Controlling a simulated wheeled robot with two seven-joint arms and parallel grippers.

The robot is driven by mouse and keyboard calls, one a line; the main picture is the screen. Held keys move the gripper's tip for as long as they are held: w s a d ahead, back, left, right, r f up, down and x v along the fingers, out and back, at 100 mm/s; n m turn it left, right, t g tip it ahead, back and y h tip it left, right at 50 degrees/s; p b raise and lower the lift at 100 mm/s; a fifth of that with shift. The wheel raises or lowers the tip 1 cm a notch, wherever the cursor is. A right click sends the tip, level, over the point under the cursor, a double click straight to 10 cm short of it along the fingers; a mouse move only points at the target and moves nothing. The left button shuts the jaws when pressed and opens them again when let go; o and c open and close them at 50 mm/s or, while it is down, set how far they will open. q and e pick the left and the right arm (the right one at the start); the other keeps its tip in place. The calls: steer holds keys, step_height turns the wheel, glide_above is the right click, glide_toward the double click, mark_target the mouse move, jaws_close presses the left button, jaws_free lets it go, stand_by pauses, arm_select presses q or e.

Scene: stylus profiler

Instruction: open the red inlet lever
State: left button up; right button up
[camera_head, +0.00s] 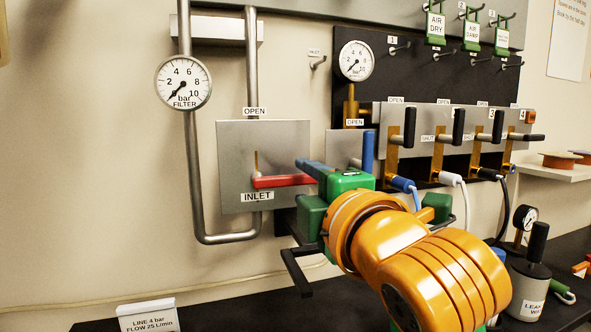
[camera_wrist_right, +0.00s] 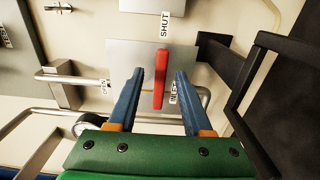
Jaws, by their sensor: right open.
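The red inlet lever (camera_head: 284,181) lies level, pointing right from its pivot on a grey panel (camera_head: 235,150). The panel has an OPEN label (camera_head: 255,111) above and an INLET label (camera_head: 257,196) below. My right gripper (camera_head: 312,170) is at the lever's free end, which its green body partly hides. In the right wrist view the red lever (camera_wrist_right: 161,80) shows between the two blue fingers of my open right gripper (camera_wrist_right: 158,74), with a visible gap on each side. The lever points toward a SHUT label (camera_wrist_right: 164,25). My left gripper is not in view.
A filter gauge (camera_head: 183,84) on bent pipe stands left of the panel. A blue lever (camera_head: 368,150) and several black levers (camera_head: 409,128) stand to the right, close to my right arm. A line sign (camera_head: 148,316) is on the dark bench. The wall left is clear.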

mark_target(299, 180)
steer(key=shift+w+a+r, duration=0.2)
steer(key=shift+w+r, duration=0.05)
steer(key=shift+w, duration=0.25)
steer(key=w, duration=0.1)
steer(key=w+a, duration=0.1)
steer(key=shift+w+f+p, duration=0.35)
steer(key=shift+f, duration=0.05)
steer(key=shift+s, duration=0.1)
steer(key=shift+c, duration=0.9)
steer(key=shift+s+d+r, duration=0.1)
steer(key=shift+r, duration=0.05)
jaws_close()
